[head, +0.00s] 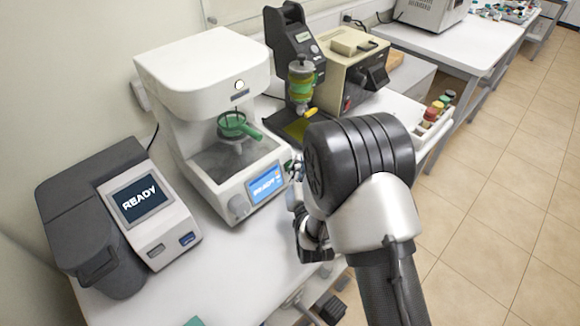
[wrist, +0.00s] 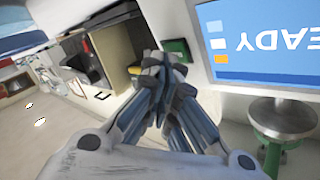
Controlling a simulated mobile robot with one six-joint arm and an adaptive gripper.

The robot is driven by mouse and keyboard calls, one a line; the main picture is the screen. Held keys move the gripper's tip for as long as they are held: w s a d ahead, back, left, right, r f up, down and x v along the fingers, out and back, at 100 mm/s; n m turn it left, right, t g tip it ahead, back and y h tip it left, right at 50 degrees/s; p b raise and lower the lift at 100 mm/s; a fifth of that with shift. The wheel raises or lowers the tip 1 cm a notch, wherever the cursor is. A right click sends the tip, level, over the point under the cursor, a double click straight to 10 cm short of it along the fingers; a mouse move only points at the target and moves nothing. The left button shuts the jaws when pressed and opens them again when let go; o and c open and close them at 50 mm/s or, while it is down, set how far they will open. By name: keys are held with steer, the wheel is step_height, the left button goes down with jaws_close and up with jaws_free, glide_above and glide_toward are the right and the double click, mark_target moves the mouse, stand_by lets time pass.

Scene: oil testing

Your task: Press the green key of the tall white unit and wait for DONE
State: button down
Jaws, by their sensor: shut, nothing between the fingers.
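The tall white unit (head: 205,75) stands on the bench, with a green-handled cup (head: 235,124) in its bay. Its blue screen (head: 266,184) reads READY; the screen fills the upper right of the wrist view (wrist: 265,40), upside down. The green key (wrist: 178,48) shows in the wrist view, on the white panel beside the screen. My gripper (wrist: 162,62) is shut and empty, its fingertips close beside the key; I cannot tell whether they touch it. In the head view my gripper (head: 297,178) is at the unit's right front edge, and the key is hidden.
A grey unit with a READY screen (head: 140,199) stands at left. A black device (head: 290,35) and a beige box (head: 350,60) stand behind my arm. A rack of coloured-capped bottles (head: 435,112) is at the bench's right edge. The white bench (head: 215,275) is mostly clear in front.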

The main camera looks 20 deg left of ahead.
steer(key=shift+a, duration=0.15)
stand_by(0.4)
steer(key=shift+s+d+r, duration=0.2)
steer(key=shift+s+d, duration=0.1)
steer(key=shift+d, duration=0.45)
steer(key=shift+d, duration=0.1)
steer(key=d, duration=0.1)
steer(key=s+d+r, duration=0.1)
steer(key=d, duration=0.1)
steer(key=d+b, duration=0.1)
steer(key=shift+s+d+r, duration=0.15)
steer(key=shift+s, duration=0.25)
stand_by(0.4)
